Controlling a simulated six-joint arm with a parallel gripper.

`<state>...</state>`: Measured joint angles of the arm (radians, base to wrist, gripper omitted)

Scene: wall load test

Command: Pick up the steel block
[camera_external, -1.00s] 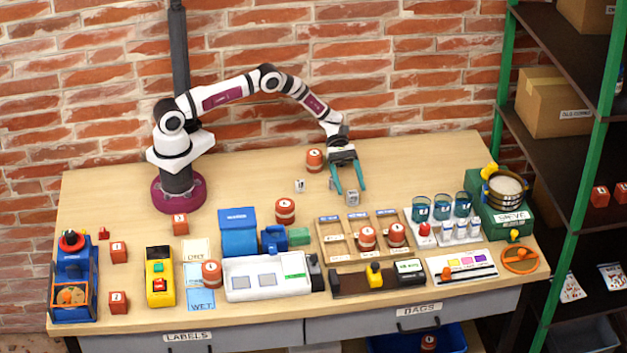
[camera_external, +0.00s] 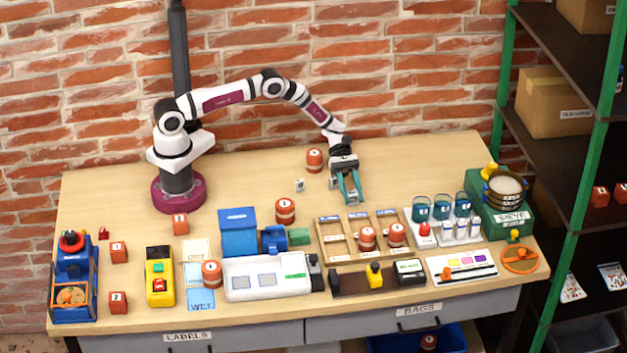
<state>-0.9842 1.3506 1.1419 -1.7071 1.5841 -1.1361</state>
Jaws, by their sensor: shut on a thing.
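A small grey steel block (camera_external: 351,196) is on the table, behind the wooden sorting tray. My gripper (camera_external: 350,198) points down with its teal fingers on both sides of the block and is shut on it. The fingers hide part of the block. The block looks to be at table height; I cannot tell if it is clear of the surface. A second small grey-white block (camera_external: 299,185) lies to the left, apart from my gripper.
Orange-red weights stand close by, one behind my gripper (camera_external: 314,160) and one to its left (camera_external: 285,211). In front is the wooden tray (camera_external: 330,245). Blue cups (camera_external: 420,208) stand to the right. The table between my base and the gripper is mostly clear.

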